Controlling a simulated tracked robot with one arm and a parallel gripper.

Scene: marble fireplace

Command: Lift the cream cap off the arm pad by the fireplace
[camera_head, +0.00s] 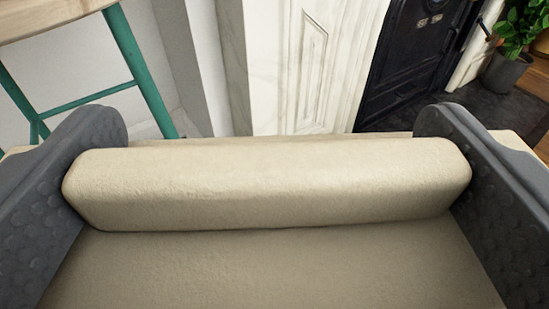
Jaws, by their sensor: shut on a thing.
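The cream cap (268,188) is a long, rounded, fabric-like block lying across the middle of the head view. My gripper (272,165) is shut on it, with one dark grey, dimpled finger against each end. A flat cream surface (270,272) spreads below the block, toward the bottom of the view. I cannot tell whether it is part of the cap or the arm pad. A thin pale edge shows just beyond the block. Whether the cap touches what is under it is hidden.
A teal-legged stool (140,70) with a pale wooden seat stands at the upper left. The white marble fireplace surround (312,65) and its black insert (415,55) are behind. A potted plant (505,72) stands at the upper right on dark flooring.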

